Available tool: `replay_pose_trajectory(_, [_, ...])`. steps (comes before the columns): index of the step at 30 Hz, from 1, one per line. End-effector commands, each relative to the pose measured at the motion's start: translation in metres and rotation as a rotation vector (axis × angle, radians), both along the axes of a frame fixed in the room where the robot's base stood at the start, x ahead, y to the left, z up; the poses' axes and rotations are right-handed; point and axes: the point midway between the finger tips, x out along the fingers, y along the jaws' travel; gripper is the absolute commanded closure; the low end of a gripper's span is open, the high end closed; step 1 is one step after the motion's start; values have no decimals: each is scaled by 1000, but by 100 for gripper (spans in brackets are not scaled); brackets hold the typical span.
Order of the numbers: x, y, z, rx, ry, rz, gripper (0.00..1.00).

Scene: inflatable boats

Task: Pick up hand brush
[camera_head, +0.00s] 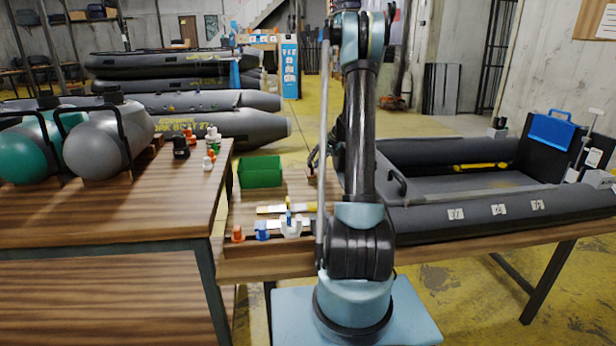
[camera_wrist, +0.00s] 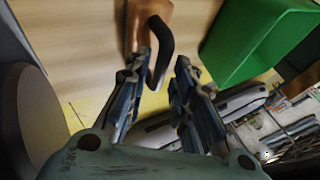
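In the wrist view, a brown wooden piece with a curved black part (camera_wrist: 150,20), which looks like the hand brush, lies on the light wooden tabletop at the top middle. My gripper (camera_wrist: 164,60) is open, with its two fingers apart. The left fingertip overlaps the lower end of the brown piece, and the black part shows in the gap between the fingers. I cannot tell whether they touch. In the head view, my arm hides most of the gripper and I cannot make out the brush clearly.
A green bin (camera_head: 260,172) stands close by, also at the wrist view's upper right (camera_wrist: 258,38). Small orange, blue and white items lie along the table's front. A grey inflatable boat (camera_head: 450,218) lies right; grey and green tanks (camera_head: 108,140) stand left.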

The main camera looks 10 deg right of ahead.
Motion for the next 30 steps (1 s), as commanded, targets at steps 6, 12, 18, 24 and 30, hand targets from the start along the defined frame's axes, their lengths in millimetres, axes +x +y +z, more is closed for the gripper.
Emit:
replay_pose_trajectory(6, [7,10,-16,-1,-2,1,77])
replay_pose_trajectory(12, [7,10,-16,0,0,1,81])
replay_pose_trajectory(18, [7,10,-16,0,0,1,100])
replay_pose_trajectory(24, [7,10,-16,0,0,1,100])
replay_pose_trajectory(30, [7,10,-3,0,0,1,100])
